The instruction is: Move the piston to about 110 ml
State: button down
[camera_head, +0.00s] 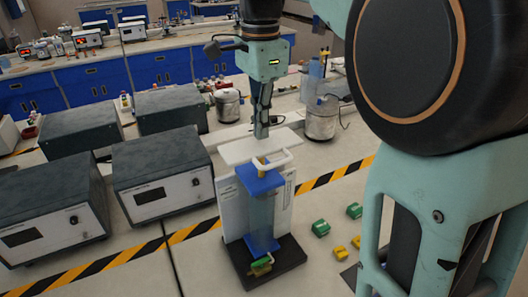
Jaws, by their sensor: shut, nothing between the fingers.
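The piston apparatus stands on the bench in front of me. It has a clear cylinder (262,215) with a blue upper cap (259,180), on a black base (285,262). My gripper (261,134) points down, shut and empty. In the picture its tips are just above the handle, over a white top plate (236,149); I cannot tell whether they touch.
Several dark-topped instrument boxes (162,178) stand at the left. Metal pots (322,120) stand behind. Small green blocks (320,228) and yellow blocks (338,250) lie right of the base. Striped tape (330,178) crosses the bench. My arm covers the right side.

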aim_at(261, 143)
jog(key=shift+f+b, duration=2.05)
jog(key=shift+f, duration=1.3)
jog(key=shift+r, duration=0.1)
notch_tip(261, 143, up, 7)
jog(key=p, duration=0.7)
jog(key=shift+d, duration=0.1)
